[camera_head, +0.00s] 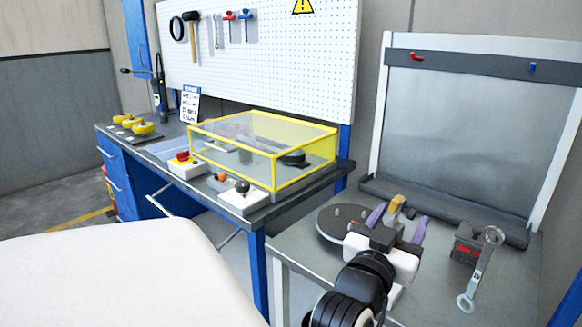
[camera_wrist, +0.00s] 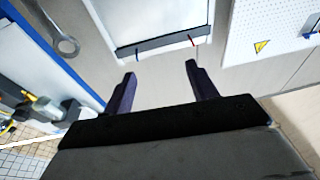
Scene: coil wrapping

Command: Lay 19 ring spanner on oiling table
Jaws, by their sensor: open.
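A silver ring spanner (camera_head: 477,270) with a dark mark on its shank is at the right of the grey table (camera_head: 420,308) in the head view. Its upper ring is beside a dark box with red marks (camera_head: 467,243); I cannot tell whether it lies flat or leans. No label shows whether this is the oiling table. My gripper (camera_head: 397,228) is open over the left part of this table, left of and apart from the spanner. In the wrist view my gripper (camera_wrist: 162,85) has its two purple fingers apart with nothing between them. A grey ring end (camera_wrist: 67,46) shows at upper left there.
A round grey plate (camera_head: 335,220) and a small orange-yellow part (camera_head: 396,203) are near my gripper. A framed panel (camera_head: 470,125) stands behind. A workbench (camera_head: 258,215) with a yellow-framed clear box (camera_head: 262,150) is at the left. A white surface (camera_head: 110,275) fills the lower left.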

